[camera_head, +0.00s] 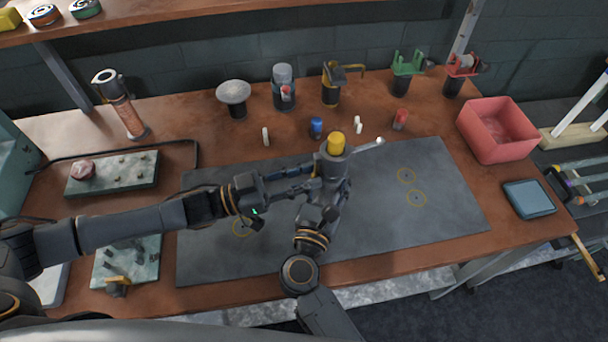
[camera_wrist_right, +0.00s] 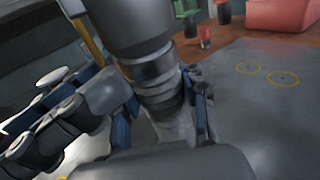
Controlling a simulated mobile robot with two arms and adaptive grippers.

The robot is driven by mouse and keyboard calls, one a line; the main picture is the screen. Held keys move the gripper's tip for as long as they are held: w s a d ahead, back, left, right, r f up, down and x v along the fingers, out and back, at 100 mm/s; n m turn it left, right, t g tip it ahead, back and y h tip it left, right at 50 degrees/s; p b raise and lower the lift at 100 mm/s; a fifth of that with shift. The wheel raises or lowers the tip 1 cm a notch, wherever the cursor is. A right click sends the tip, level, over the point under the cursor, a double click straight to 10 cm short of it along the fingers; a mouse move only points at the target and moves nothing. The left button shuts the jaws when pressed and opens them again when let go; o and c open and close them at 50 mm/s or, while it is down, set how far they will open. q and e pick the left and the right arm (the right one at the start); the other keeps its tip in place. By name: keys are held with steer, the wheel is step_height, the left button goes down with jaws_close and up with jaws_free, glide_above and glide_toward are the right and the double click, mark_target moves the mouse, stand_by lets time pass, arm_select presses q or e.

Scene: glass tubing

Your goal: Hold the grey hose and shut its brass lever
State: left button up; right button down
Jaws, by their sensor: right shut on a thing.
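The grey hose (camera_head: 333,163) stands roughly upright over the mat, with a yellow cap on top. A thin lever (camera_head: 368,144) sticks out from its upper part to the right, with a pale tip; its brass colour is not clear. My right gripper (camera_head: 322,208) is shut on the lower part of the hose, which also fills the middle of the right wrist view (camera_wrist_right: 150,65). My left gripper (camera_head: 306,180) comes in from the left. Its fingers look apart and their tips are close beside the hose; I cannot tell whether they touch it.
The grey mat (camera_head: 440,205) is bare to the right. A red bin (camera_head: 497,132) and a blue tablet-like tray (camera_head: 528,198) are at the right. A holder with a yellow lever (camera_head: 331,88), several other holders and small caps stand behind. A green plate (camera_head: 112,172) lies left.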

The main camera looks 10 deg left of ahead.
arm_select(q)
steer(key=shift+a, duration=0.1)
steer(key=v, duration=1.2)
arm_select(e)
steer(key=c, duration=0.6)
jaws_free()
steer(key=shift+c, duration=0.2)
steer(key=shift+s, duration=0.15)
